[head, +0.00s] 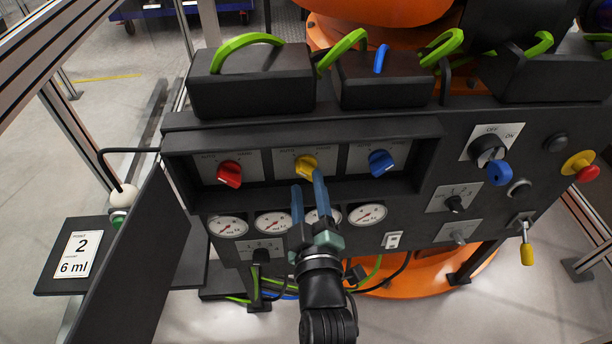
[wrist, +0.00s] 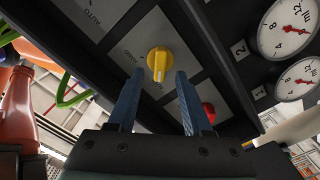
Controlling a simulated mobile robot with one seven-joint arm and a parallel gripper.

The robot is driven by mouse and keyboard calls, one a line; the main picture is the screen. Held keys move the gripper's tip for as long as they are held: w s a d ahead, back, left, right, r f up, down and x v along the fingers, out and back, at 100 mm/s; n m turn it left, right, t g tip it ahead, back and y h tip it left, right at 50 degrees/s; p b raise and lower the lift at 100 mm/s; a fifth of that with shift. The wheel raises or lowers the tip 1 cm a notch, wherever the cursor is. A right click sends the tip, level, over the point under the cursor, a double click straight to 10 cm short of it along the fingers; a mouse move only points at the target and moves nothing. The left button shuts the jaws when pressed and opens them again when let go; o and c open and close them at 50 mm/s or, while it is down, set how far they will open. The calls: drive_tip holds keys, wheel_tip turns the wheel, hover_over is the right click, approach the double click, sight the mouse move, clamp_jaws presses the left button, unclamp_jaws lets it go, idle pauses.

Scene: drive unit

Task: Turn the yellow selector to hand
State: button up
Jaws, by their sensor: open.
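The yellow selector (head: 306,165) sits in the middle of a recessed row on the dark panel, between a red selector (head: 229,174) and a blue selector (head: 381,162). Grey plates with partly legible lettering lie behind them. My gripper (head: 308,192) is open just in front of and below the yellow selector, with its blue fingers pointing up at it. The red selector (wrist: 208,112) shows behind the right finger.
Several round gauges (head: 368,214) sit below the recess. An open dark door (head: 130,262) stands at left.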

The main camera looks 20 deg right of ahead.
sight(307, 170)
drive_tip(key=shift+x, duration=1.45)
clamp_jaws()
